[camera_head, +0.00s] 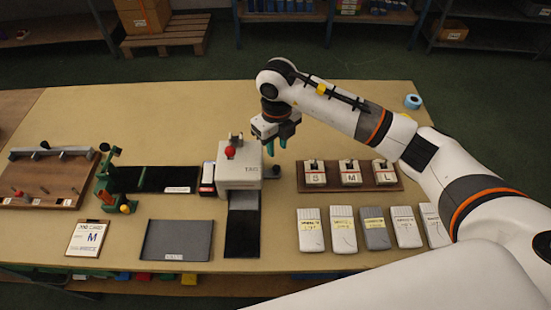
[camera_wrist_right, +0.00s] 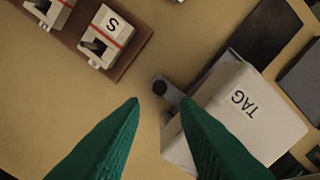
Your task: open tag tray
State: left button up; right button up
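The pale box marked TAG (camera_head: 240,168) stands near the table's middle, with a red knob (camera_head: 229,152) on top. In the right wrist view, the TAG box (camera_wrist_right: 240,110) lies at the right. A small grey tab with a dark round knob (camera_wrist_right: 160,87) sticks out from its side; any tray behind it is hidden inside. My right gripper (camera_head: 277,146) is just right of the box's rear top in the head view. Its green fingers (camera_wrist_right: 160,103) are apart with nothing between them; the knob appears just beyond the tips. My left gripper is not in view.
A brown rack with blocks marked S, M and L (camera_head: 349,188) stands to the right. Several folded packs (camera_head: 376,228) lie in front of it. A black strip (camera_head: 242,232) extends frontward from the TAG box. A green fixture (camera_head: 108,180) stands left. The rear table is mostly clear.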

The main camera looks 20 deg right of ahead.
aim_at(276, 168)
notch_tip(276, 168, down, 4)
jog(key=shift+s+r, duration=0.1)
jog(key=shift+r, duration=0.05)
jog(key=f, duration=0.2)
jog(key=f+p, duration=0.1)
jog(key=f, duration=0.1)
jog(key=shift+w, duration=0.2)
jog(key=shift+f, duration=0.5)
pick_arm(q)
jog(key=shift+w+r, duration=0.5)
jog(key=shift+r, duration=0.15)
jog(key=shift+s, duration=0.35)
pick_arm(e)
grip_shut()
